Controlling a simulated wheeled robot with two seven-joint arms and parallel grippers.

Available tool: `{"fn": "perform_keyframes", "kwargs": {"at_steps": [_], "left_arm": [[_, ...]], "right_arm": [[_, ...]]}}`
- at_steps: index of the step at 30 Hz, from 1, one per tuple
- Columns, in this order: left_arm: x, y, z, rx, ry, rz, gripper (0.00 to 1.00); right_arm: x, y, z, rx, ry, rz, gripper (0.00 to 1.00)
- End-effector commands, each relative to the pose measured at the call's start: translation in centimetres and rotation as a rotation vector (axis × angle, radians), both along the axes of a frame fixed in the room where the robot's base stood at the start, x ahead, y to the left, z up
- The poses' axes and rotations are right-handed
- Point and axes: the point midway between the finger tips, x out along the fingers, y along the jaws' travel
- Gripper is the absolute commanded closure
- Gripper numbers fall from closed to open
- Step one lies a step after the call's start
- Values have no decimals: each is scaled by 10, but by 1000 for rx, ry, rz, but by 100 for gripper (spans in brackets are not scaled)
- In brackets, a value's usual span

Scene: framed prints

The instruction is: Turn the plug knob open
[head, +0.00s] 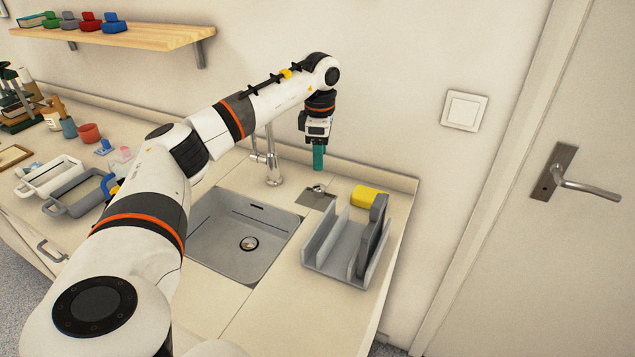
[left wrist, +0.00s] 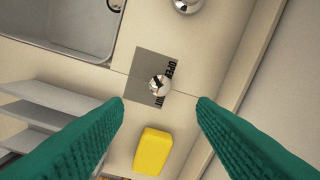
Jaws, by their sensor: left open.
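The plug knob (head: 319,188) is a small shiny metal knob on a grey square plate (head: 309,199) in the counter, right of the sink. In the left wrist view the knob (left wrist: 159,85) sits on the plate (left wrist: 148,66), which bears dark lettering; "OPEN" reads at one end, and the other word is partly covered by the knob. My left gripper (head: 318,168) points down above the knob, apart from it. Its green fingers (left wrist: 160,108) are spread wide with nothing between them. My right gripper is in neither view.
The sink (head: 235,240) with a drain and a faucet (head: 272,165) lies left of the plate. A yellow sponge-like block (head: 369,197) and a grey rack (head: 337,265) stand close on the near right. The wall is just behind.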

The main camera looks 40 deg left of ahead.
Motion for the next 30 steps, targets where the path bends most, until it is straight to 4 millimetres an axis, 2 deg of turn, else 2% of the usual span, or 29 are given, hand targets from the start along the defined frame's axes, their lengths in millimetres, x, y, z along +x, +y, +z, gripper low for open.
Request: {"fn": "perform_keyframes", "kwargs": {"at_steps": [3,6,12,15,19,27,30], "left_arm": [[-1,0,-26,0,6,0,48],[0,1,-46,0,5,0,48],[1,1,-79,-1,3,1,48],[1,1,-88,-1,2,0,48],[1,1,-95,-1,0,0,48],[2,1,-96,-1,-1,0,48],[2,1,-96,-1,-1,0,64]], "right_arm": [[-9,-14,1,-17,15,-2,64],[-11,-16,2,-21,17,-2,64],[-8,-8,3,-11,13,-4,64],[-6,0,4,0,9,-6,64],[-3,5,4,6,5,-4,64],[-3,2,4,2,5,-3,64],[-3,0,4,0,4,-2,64]]}}
